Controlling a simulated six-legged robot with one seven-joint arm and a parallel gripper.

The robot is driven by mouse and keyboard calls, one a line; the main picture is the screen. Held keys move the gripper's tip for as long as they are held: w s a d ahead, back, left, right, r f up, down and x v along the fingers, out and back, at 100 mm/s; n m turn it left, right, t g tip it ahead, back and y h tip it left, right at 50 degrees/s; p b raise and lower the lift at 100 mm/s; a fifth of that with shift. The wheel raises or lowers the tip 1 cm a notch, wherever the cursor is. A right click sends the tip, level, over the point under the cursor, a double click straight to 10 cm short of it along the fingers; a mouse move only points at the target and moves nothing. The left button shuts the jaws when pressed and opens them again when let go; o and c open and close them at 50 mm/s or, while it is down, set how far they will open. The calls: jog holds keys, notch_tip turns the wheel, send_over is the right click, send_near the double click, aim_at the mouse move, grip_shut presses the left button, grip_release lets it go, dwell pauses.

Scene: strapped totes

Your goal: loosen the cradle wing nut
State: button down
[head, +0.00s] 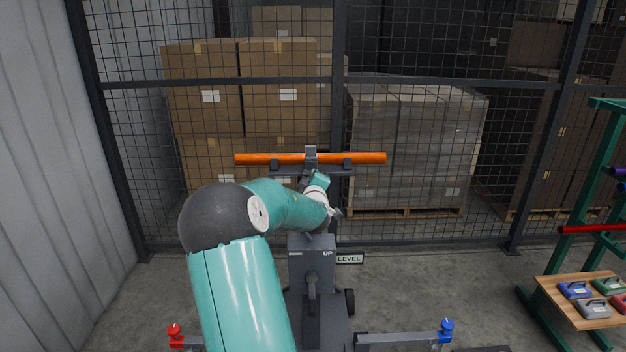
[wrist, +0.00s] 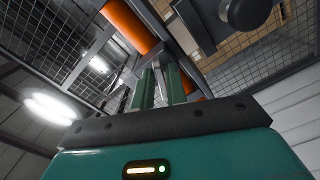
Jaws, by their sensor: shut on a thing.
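The cradle (head: 334,172) is a dark grey bracket on top of a grey post. An orange bar (head: 262,159) lies level across it, held by a clamp at the middle. My gripper (head: 320,181) is just under the cradle, largely hidden behind my own wrist in the head view. In the wrist view, the two green-grey fingers (wrist: 161,84) point up at the cradle beneath the orange bar (wrist: 131,25) and are close together. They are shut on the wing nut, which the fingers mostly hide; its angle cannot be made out.
The grey stand (head: 312,258) marked UP has a LEVEL sign (head: 349,259) beside it. Red (head: 174,331) and blue (head: 446,326) knobs flank its base. A mesh fence stands behind. A green rack (head: 600,180) with a wooden shelf (head: 560,297) is at right.

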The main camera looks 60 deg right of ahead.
jog(key=shift+r, duration=0.1)
jog(key=c, duration=1.6)
grip_release()
jog(key=shift+o, duration=0.2)
jog(key=shift+a, duration=0.1)
jog(key=v, duration=1.3)
jog(key=shift+a, duration=0.3)
jog(key=shift+s, duration=0.2)
